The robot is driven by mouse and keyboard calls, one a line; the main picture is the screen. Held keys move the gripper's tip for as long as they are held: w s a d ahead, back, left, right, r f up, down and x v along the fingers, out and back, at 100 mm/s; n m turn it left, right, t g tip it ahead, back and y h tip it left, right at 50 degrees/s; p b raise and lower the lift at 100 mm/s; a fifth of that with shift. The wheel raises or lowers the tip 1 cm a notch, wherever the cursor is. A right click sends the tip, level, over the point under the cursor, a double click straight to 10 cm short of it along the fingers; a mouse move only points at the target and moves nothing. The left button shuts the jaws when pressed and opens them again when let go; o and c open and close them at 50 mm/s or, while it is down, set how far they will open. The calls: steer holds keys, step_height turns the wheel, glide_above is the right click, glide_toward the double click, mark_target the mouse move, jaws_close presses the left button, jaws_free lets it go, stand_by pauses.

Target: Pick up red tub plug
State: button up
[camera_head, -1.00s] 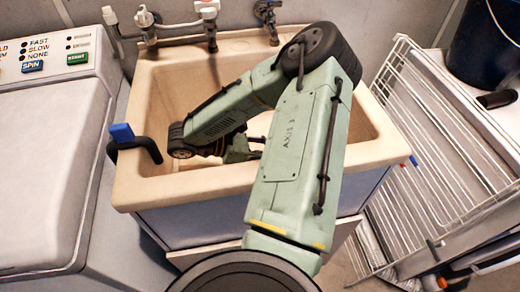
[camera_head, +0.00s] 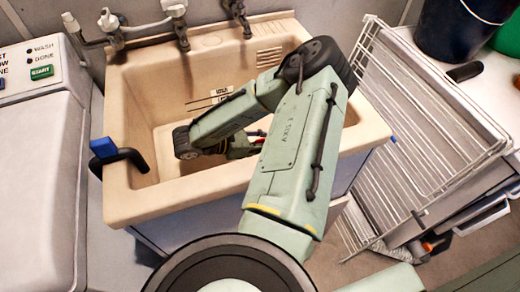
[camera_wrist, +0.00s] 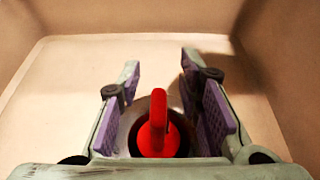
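The red tub plug (camera_wrist: 157,128) is in the lower middle of the wrist view, its upright red handle facing the camera. It appears to sit in a round, darker-edged drain area on the basin floor. My gripper (camera_wrist: 160,78) is open, with one purple-padded finger on each side of the plug. Neither pad visibly touches it. In the head view my gripper (camera_head: 243,148) is down inside the beige laundry sink (camera_head: 140,90), and only a small bit of red shows beside it. My arm hides part of the basin.
Taps (camera_head: 175,15) stand along the sink's back edge. A black hook-shaped part with a blue end (camera_head: 103,148) is at the left rim. A white washer (camera_head: 35,170) is left. A white wire rack (camera_head: 425,130) is right. The basin walls surround my gripper.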

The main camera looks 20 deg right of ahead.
steer(key=shift+c, duration=0.5)
jaws_close()
